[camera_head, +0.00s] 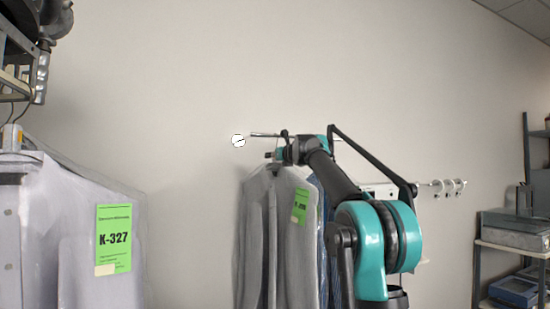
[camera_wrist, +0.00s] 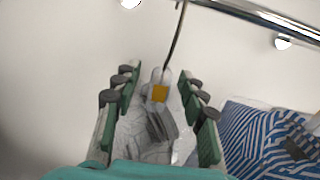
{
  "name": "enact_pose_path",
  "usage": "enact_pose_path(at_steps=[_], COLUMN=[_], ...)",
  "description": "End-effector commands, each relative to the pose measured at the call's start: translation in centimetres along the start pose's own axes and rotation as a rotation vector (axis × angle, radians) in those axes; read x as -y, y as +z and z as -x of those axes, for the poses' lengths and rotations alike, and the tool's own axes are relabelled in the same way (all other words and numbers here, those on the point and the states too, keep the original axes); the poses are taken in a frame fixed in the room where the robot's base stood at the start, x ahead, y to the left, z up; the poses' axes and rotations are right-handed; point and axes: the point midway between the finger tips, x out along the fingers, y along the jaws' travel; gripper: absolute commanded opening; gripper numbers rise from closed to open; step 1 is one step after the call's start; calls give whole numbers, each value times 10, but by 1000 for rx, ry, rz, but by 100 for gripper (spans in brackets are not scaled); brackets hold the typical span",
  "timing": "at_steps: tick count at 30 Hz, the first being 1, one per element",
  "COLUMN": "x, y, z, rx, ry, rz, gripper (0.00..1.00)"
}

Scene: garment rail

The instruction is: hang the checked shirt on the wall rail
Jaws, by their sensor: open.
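A grey garment in a clear cover (camera_head: 265,240) hangs under the wall rail (camera_head: 262,135), with a green tag on its shoulder. No check pattern can be made out on it, so I cannot tell if it is the checked shirt. My gripper (camera_head: 283,154) is at its hanger, just below the rail. In the wrist view my gripper (camera_wrist: 157,80) is open, its jaws on either side of the hanger neck with an orange square (camera_wrist: 159,93). The hanger's wire hook (camera_wrist: 175,42) rises toward the rail (camera_wrist: 265,14); its top is cut off.
A blue striped shirt (camera_wrist: 255,140) hangs close on the right. A pale garment tagged K-327 (camera_head: 65,240) hangs near at the left, below metal machinery (camera_head: 35,40). A shelf unit (camera_head: 515,245) stands at the right. The rail's right end (camera_head: 442,184) looks free of garments.

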Motion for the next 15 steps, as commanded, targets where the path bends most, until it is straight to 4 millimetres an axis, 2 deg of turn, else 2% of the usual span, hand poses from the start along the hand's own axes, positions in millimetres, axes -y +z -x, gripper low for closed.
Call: enact_pose_path(at_steps=[7,15], x=[0,0], y=[1,0], z=[17,62], rx=[0,0], ry=[-1,-1], rz=[0,0], gripper=[42,42])
